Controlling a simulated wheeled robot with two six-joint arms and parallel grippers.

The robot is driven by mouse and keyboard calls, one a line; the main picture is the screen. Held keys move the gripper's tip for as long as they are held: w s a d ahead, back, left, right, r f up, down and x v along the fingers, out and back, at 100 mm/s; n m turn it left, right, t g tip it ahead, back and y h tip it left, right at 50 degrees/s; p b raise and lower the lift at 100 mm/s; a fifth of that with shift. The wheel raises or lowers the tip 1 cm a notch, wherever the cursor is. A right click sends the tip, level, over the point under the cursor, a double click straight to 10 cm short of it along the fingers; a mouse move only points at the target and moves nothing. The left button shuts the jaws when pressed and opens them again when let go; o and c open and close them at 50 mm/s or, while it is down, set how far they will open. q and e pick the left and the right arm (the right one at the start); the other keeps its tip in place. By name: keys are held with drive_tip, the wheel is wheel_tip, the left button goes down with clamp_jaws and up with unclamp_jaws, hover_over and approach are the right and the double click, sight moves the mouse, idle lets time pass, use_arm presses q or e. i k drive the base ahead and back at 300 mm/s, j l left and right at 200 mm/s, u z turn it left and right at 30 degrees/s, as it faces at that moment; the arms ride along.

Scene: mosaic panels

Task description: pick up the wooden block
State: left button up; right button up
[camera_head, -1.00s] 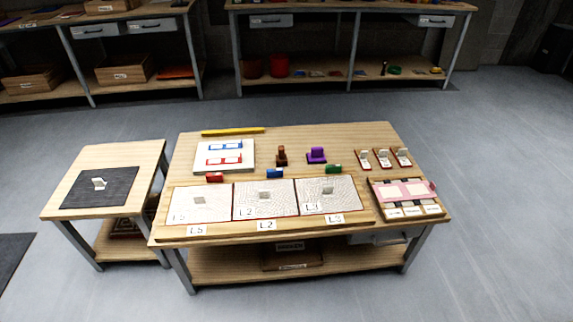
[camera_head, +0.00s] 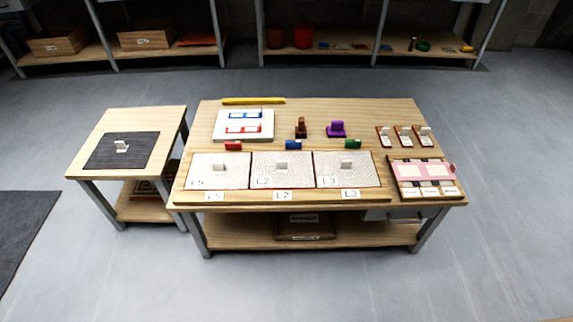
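A small brown, wood-coloured block (camera_head: 301,128) with a raised knob stands upright near the middle of the main table (camera_head: 320,108). It is the only small brown piece there, so it looks like the wooden block. A purple block (camera_head: 337,130) of similar form stands just to its right. Neither of my grippers is in view, and nothing touches the brown block.
A white board (camera_head: 219,131) lies left of the block. Red (camera_head: 233,146), blue (camera_head: 293,145) and green (camera_head: 353,144) pieces stand before it, behind three panels in a tray (camera_head: 280,196). A side table (camera_head: 93,167) stands left. Open floor (camera_head: 330,290) lies in front.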

sight(300, 130)
drive_tip(key=u, duration=0.25)
drive_tip(key=l+u, duration=0.4)
drive_tip(key=i+l+u, duration=0.1)
drive_tip(key=l+u, duration=0.15)
drive_tip(key=u, duration=0.2)
drive_tip(key=l+u, duration=0.4)
drive_tip(key=k+j, duration=0.05)
